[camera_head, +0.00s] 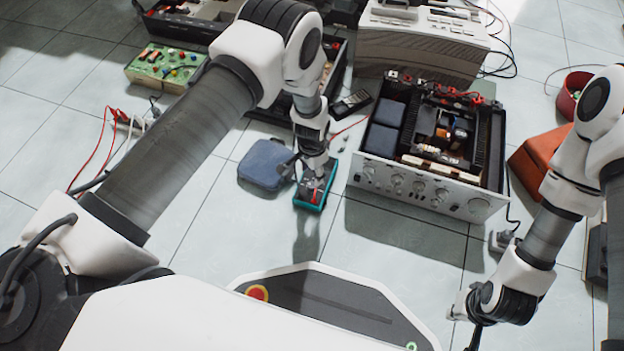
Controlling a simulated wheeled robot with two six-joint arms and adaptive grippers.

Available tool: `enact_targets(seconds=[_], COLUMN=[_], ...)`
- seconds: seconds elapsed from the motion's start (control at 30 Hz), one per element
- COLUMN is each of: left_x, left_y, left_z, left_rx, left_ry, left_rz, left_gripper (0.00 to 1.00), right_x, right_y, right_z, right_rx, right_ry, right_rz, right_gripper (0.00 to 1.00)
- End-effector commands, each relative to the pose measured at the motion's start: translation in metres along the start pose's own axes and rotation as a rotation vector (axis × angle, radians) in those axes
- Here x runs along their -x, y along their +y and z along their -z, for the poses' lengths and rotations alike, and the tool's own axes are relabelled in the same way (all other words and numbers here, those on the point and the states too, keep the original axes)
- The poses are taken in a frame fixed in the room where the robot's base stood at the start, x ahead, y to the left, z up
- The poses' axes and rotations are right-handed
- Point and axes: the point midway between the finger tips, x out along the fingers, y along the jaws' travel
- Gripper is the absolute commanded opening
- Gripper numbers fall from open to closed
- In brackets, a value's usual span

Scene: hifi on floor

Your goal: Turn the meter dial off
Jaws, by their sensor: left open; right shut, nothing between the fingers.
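A small teal-edged meter (312,205) lies on the tiled floor near the middle of the view. My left gripper (310,179) points down over it, with its open fingers at the upper part of the meter. The fingers and wrist cover most of the meter's face, so the dial and its setting cannot be made out. A bit of red shows on the face. Whether the fingers touch the dial cannot be told. My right gripper (476,337) is at the bottom right, far from the meter, shut and empty, partly cut off by the frame edge.
A blue-grey case (265,165) lies just left of the meter. An opened hi-fi amplifier (425,190) stands to its right. A black handheld device (351,103) lies behind. A green circuit box (165,66) and red leads (104,140) are at left. Floor in front is clear.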

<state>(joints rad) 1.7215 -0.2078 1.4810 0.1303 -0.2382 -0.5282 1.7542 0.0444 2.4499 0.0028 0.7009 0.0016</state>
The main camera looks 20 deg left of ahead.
Motion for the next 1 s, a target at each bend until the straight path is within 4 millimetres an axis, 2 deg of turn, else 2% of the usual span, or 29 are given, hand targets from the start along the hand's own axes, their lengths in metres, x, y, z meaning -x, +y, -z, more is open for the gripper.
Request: enact_targets(seconds=[0.03,0.1,0.23,0.37,0.77,0.87,0.93,0.97,1.0], left_x=[0.014,0.03,0.048,0.054,0.053,0.057,0.068,0.071,0.072], left_y=[-0.001,0.0,0.0,0.0,0.0,0.001,-0.003,-0.002,0.002], left_z=[0.001,0.0,0.0,0.0,0.0,-0.001,-0.009,-0.023,-0.047], left_rx=[0.0,0.0,0.0,0.0,0.0,0.001,0.021,0.038,0.055], left_ry=[0.001,0.0,0.0,0.0,0.0,-0.003,-0.011,-0.034,-0.074], left_rz=[0.002,0.001,0.001,0.0,0.0,-0.002,-0.015,-0.032,-0.056], left_gripper=[0.53,0.53,0.53,0.53,0.53,0.53,0.53,0.53,0.53], right_x=[0.0,0.0,0.0,0.0,0.0,0.005,0.022,0.031,0.037], right_y=[0.0,0.0,0.0,0.0,0.0,0.0,0.0,0.0,0.0], right_z=[0.0,0.0,0.0,0.0,0.0,0.0,0.0,0.0,0.0], right_rx=[0.0,0.0,0.0,0.0,0.0,0.0,0.001,0.001,0.001], right_ry=[0.0,0.0,0.0,0.0,0.0,0.0,-0.001,-0.001,-0.001], right_rz=[0.0,0.0,0.0,0.0,0.0,0.0,0.0,0.0,0.0], right_gripper=[0.0,0.0,0.0,0.0,0.0,0.0,0.0,0.0,0.0])
